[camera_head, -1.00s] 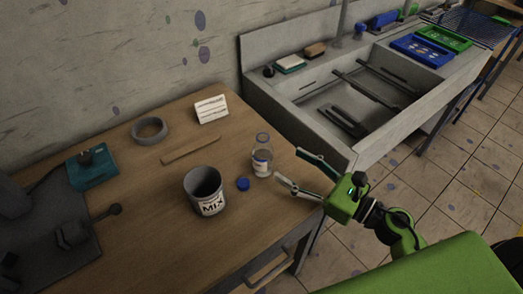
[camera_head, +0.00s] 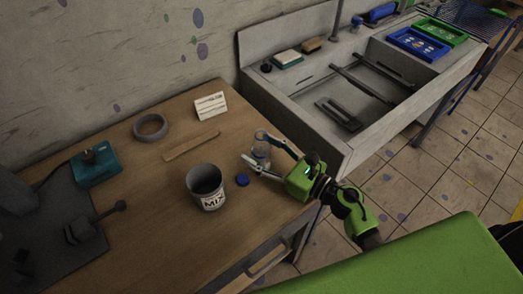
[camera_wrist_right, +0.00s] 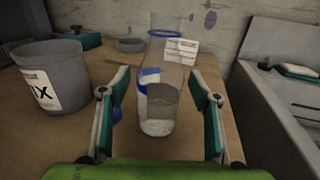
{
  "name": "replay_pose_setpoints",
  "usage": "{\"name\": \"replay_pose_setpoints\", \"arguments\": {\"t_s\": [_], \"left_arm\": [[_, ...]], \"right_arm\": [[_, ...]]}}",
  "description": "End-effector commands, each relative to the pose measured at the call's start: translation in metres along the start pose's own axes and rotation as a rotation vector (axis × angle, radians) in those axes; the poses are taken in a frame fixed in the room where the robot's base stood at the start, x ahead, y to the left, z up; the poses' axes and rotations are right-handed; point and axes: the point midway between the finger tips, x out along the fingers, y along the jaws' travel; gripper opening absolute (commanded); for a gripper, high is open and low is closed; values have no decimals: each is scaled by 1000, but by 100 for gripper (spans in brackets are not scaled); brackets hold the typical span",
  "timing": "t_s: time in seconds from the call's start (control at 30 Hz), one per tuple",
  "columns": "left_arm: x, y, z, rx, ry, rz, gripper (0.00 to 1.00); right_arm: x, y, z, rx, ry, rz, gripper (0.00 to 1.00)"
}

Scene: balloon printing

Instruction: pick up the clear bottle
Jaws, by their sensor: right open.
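The clear bottle (camera_head: 262,152) stands upright on the wooden table, near its right edge. In the right wrist view the clear bottle (camera_wrist_right: 160,95) has a blue ring at its neck, a white and blue label, and a pale filling in its lower part. My right gripper (camera_head: 261,157) is open, with one finger on each side of the bottle. In the wrist view the right gripper (camera_wrist_right: 160,105) shows a gap between each finger and the bottle. My left gripper is not in view.
A grey MIX cup (camera_head: 207,186) and a blue cap (camera_head: 242,180) stand left of the bottle. A wooden stick (camera_head: 192,145), grey ring (camera_head: 151,127) and white card (camera_head: 210,105) lie farther back. A sink (camera_head: 345,100) adjoins the table at right.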

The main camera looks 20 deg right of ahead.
Motion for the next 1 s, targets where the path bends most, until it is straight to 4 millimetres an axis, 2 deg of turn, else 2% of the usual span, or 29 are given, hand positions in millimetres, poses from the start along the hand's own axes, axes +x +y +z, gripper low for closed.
{"name": "replay_pose_setpoints", "arguments": {"t_s": [0.03,0.2,0.67,1.0], "left_arm": [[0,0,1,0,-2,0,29],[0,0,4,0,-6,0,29],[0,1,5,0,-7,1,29],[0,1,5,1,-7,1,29]], "right_arm": [[0,0,0,0,0,0,54],[0,0,0,0,0,0,12],[0,0,3,-2,-1,1,12],[0,0,24,-4,-1,2,12]]}}
